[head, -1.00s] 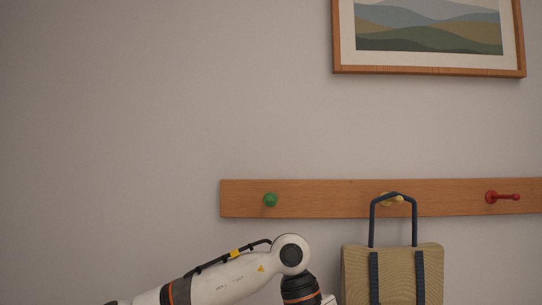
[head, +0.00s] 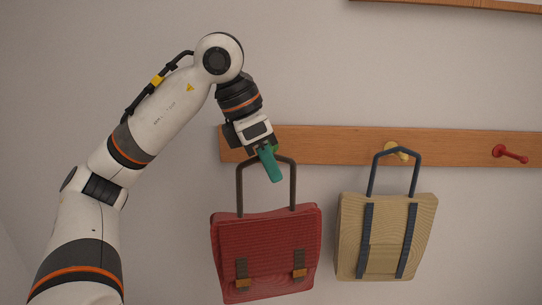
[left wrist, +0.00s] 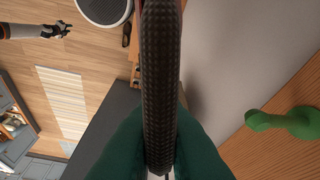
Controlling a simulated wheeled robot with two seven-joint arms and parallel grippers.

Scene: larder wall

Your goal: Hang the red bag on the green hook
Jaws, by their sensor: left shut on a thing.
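The red bag (head: 266,250) hangs upright by its dark looped handle from my left gripper (head: 268,163), in front of the wall rail's left end. The gripper's teal fingers are shut on the top of the handle, which fills the middle of the left wrist view (left wrist: 160,90). The green hook (left wrist: 285,122) shows right of the handle there, on the wooden rail, apart from the handle. In the head view the hook is hidden behind my gripper. My right gripper (left wrist: 60,30) shows small at the upper left of the left wrist view; its jaws are unclear.
A tan bag (head: 386,238) hangs from the yellow hook (head: 397,150), close right of the red bag. The red hook (head: 510,154) farther right is bare. The wooden rail (head: 330,145) runs along the wall. Wall left of the rail is clear.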

